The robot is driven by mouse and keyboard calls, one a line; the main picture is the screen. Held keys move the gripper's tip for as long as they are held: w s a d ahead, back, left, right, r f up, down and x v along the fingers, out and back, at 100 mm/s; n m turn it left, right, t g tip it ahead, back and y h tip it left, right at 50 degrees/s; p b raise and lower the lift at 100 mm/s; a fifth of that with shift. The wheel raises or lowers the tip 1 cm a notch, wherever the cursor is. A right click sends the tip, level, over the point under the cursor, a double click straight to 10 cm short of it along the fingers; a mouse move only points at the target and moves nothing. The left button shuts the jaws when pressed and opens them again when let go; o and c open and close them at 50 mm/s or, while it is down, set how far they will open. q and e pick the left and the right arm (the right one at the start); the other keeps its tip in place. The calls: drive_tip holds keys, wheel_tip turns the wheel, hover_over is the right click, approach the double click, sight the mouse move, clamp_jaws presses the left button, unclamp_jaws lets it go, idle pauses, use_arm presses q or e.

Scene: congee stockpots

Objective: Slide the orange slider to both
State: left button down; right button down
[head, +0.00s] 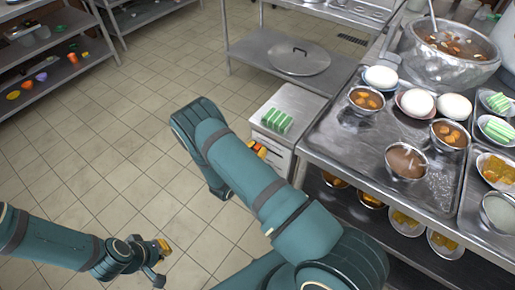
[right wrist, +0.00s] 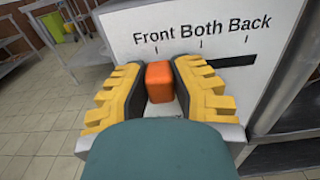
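The orange slider (right wrist: 159,82) shows in the right wrist view on the white front panel (right wrist: 215,20) of a box. It sits under the tick below "Front", at the left end of a dark slot; "Both" and "Back" are printed to its right. My right gripper (right wrist: 161,88) has one yellow-and-black finger on each side of the slider, with the pads seemingly against it. In the head view my right gripper (head: 257,149) is at the cabinet's left face, mostly hidden by my arm. My left gripper (head: 161,262) hangs empty over the floor, its fingers apart.
The cabinet (head: 305,101) bears a green-and-white striped item (head: 276,121). To its right stands a steel counter (head: 335,135) with bowls, white domed items and a large pot (head: 447,60). Shelves stand at the upper left. The tiled floor (head: 120,130) is clear.

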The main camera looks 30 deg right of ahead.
sight(270, 150)
drive_tip(key=s, duration=0.1)
drive_tip(key=s+d, duration=0.1)
drive_tip(key=s+p, duration=0.1)
drive_tip(key=shift+s+d, duration=0.4)
drive_tip(key=c, duration=0.8)
unclamp_jaws()
drive_tip(key=v, duration=1.2)
drive_tip(key=shift+w, duration=0.1)
